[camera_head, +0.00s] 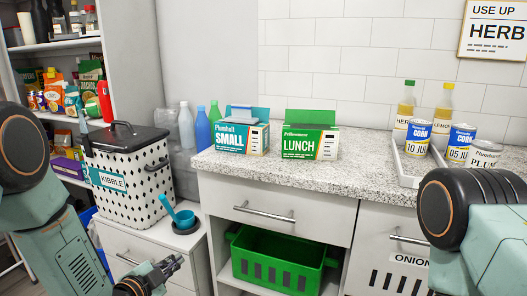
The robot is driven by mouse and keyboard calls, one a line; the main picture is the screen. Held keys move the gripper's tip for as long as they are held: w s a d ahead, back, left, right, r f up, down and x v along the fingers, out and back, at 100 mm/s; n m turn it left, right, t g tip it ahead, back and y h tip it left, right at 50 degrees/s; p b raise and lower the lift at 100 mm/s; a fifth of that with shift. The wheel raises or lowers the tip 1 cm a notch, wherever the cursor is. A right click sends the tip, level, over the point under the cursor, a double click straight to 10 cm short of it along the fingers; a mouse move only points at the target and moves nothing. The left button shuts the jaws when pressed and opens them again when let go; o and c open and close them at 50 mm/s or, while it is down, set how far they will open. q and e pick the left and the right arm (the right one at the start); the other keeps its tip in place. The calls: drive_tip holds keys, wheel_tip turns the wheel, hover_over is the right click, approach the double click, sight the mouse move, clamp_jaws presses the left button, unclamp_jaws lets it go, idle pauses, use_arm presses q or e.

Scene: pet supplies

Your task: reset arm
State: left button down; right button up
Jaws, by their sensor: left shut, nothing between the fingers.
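My left arm comes in from the left edge. Its gripper (172,265) shows at the bottom, in front of the low white cabinet, with its fingers closed and nothing held. My right arm shows only as a dark joint and a teal link at the lower right. Its gripper is outside the picture.
Two boxes, small (243,138) and lunch (308,142), stand on the speckled counter (340,175). A green crate (275,262) sits below. Cans and bottles stand at right.

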use_arm(q)
drive_tip(key=s+f+n+g+y+p, duration=0.1)
drive_tip(key=s+f+n+g, duration=0.4)
drive_tip(key=s, duration=0.4)
drive_tip(key=s+f+n+g+y, duration=0.25)
drive_tip(key=s+f+n, duration=0.25)
drive_tip(key=s+f, duration=0.3)
drive_tip(key=s+n+g+p, duration=0.2)
drive_tip(key=s+g, duration=0.4)
drive_tip(key=s, duration=1.6)
drive_tip(key=shift+s+f+n, duration=0.3)
drive_tip(key=shift+s+n, duration=0.05)
drive_tip(key=shift+n, duration=0.35)
drive_tip(key=shift+a+g, duration=0.1)
drive_tip(key=shift+g, duration=0.15)
